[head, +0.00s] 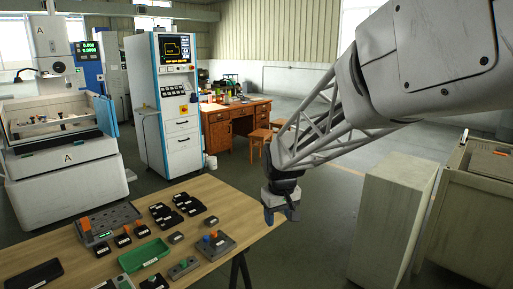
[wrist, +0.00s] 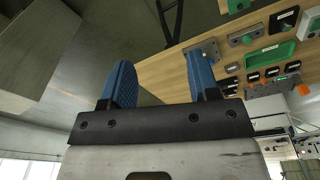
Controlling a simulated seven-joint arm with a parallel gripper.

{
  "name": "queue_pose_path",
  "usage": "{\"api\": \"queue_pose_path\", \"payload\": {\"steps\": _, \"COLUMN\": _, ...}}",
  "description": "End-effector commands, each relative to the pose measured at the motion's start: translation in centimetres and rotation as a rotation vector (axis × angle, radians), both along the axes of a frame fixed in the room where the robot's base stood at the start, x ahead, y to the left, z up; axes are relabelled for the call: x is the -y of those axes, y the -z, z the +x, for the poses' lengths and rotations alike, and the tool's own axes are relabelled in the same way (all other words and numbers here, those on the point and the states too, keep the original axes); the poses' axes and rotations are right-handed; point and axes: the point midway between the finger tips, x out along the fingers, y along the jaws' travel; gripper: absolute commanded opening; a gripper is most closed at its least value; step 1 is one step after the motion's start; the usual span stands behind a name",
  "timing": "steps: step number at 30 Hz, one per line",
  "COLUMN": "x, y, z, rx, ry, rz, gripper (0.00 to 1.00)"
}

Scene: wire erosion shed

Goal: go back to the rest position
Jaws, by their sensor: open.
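My gripper (head: 281,212) hangs past the right edge of the wooden table (head: 230,199) in the head view, pointing down. In the wrist view its two blue fingers (wrist: 158,84) are spread apart with nothing between them. The near table edge and a grey fixture plate show beyond the fingertips. My arm reaches in from the upper right of the head view.
On the table are a green tray (head: 144,255), a grey fixture plate with blue and orange knobs (head: 213,245), a grey holed block (head: 108,222) and several small black blocks (head: 180,204). Pale cabinets (head: 393,216) stand at right. Open floor (head: 335,190) lies between.

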Motion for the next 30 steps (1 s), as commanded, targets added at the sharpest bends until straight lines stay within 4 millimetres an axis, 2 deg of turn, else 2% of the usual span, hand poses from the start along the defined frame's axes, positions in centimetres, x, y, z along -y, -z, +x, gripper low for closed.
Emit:
{"api": "queue_pose_path", "payload": {"steps": 3, "x": -1.4, "y": 1.2, "z": 2.1, "rx": -0.010, "ry": -0.031, "rz": -0.004, "gripper": 0.55}}
{"api": "queue_pose_path", "payload": {"steps": 14, "x": -5.6, "y": 5.3, "z": 7.8, "rx": -0.034, "ry": -0.122, "rz": -0.012, "gripper": 0.55}}
{"api": "queue_pose_path", "payload": {"steps": 30, "x": -12.6, "y": 13.3, "z": 14.9, "rx": -0.073, "ry": -0.259, "rz": -0.026, "gripper": 0.55}}
